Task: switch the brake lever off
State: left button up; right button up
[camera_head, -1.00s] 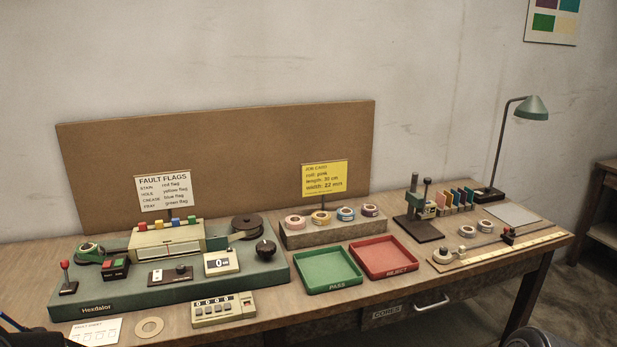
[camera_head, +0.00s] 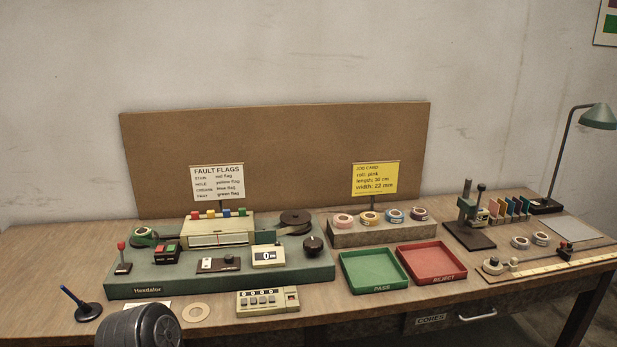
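A small lever with a red ball knob (camera_head: 121,245) stands on a dark base at the left end of the green machine marked Hexdalor (camera_head: 225,285). The lever looks close to upright; I cannot read any marking for its on or off side. A dark ribbed cylinder, which looks like a link of my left arm (camera_head: 140,327), shows at the bottom left, in front of the machine. Neither gripper's fingers show in the head view. Nothing of mine touches the lever.
A pen in a round stand (camera_head: 88,311) is left of the machine. Red and green buttons (camera_head: 166,252) sit right of the lever. A counter (camera_head: 268,301) and a cardboard ring (camera_head: 196,312) lie in front. Green (camera_head: 374,287) and red (camera_head: 433,279) trays are right.

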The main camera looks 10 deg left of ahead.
aim_at(121, 244)
jog(key=u, duration=1.4)
